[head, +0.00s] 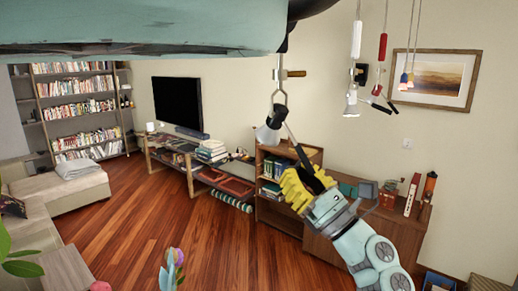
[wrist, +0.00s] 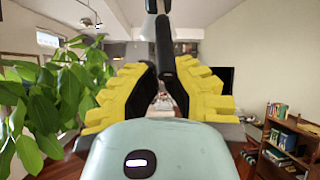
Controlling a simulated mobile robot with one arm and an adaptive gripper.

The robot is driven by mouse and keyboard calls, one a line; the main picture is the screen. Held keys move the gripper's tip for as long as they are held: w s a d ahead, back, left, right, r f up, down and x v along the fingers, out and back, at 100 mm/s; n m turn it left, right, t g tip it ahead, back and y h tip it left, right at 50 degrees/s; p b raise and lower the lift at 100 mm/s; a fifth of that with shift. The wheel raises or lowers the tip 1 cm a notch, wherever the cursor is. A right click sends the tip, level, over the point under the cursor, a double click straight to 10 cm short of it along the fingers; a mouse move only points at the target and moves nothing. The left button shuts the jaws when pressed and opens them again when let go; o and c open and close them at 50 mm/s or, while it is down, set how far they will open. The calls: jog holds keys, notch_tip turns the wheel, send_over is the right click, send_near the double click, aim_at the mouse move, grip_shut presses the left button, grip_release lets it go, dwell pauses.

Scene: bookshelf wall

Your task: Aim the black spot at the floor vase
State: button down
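The black spot hangs by the wall, its upper stem (head: 283,44) partly hidden by my arm. Its grey-white lamp head (head: 268,133) hangs from a hook-shaped bracket, and a dark handle runs from it down to my gripper (head: 303,172). In the wrist view the dark handle (wrist: 164,38) lies between my yellow-backed fingers (wrist: 165,72), whose tips close in on both sides of it. The pale head is at the top edge. I cannot make out a floor vase for certain.
A white spot (head: 352,104) and a red stem (head: 382,46) hang to the right, near small pendants and a framed picture (head: 434,79). A low bookcase (head: 269,200) and sideboard (head: 345,247) stand below. Open wooden floor (head: 215,250) lies left. A leafy plant (wrist: 50,100) is close in the wrist view.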

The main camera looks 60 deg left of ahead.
jog(key=shift+d+r, duration=0.1)
jog(key=shift+d, duration=0.1)
dwell(0.3)
jog(key=shift+w+d+r, duration=0.1)
jog(key=shift+d+r, duration=0.2)
jog(key=shift+d, duration=0.1)
